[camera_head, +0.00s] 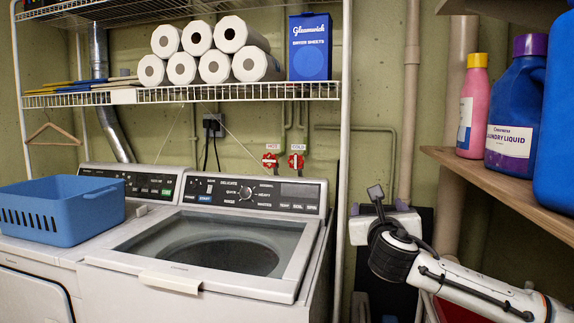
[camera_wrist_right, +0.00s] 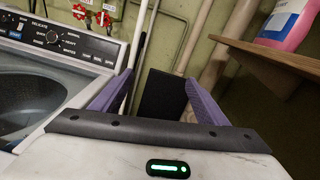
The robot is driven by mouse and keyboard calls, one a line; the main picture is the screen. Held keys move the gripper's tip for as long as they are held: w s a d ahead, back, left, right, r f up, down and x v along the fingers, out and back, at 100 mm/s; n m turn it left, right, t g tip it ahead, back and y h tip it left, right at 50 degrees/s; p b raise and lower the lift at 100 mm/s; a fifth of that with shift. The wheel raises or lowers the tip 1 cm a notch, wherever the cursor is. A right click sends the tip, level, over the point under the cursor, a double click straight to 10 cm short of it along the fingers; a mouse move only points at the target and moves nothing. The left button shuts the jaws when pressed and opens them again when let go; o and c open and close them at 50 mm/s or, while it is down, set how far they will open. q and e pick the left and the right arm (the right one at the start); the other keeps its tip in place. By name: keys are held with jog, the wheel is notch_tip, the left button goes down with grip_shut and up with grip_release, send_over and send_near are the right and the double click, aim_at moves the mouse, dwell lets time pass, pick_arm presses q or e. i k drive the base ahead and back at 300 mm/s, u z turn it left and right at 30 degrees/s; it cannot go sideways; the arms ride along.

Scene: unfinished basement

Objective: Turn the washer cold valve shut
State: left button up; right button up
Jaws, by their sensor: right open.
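The cold valve (camera_head: 296,161) is a red handle under a small "COLD" label on the wall pipes behind the washer (camera_head: 250,190). The hot valve (camera_head: 269,160), also red, is just left of it under a "HOT" label. In the right wrist view the cold valve (camera_wrist_right: 104,18) is at the upper left, beyond the washer's control panel. My right gripper (camera_head: 376,192) is to the right of the washer, apart from the valve. In the wrist view its purple fingers (camera_wrist_right: 160,77) are spread with nothing between them. My left gripper is not in view.
A wire shelf (camera_head: 200,95) with paper rolls and a blue box (camera_head: 310,47) is above the valves. Its white post (camera_head: 344,130) stands between the valves and my right gripper. A wooden shelf (camera_head: 500,186) with bottles is at right. A blue basket (camera_head: 62,210) sits left.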

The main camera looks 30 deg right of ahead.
aim_at(295, 155)
jog(key=i, duration=1.55)
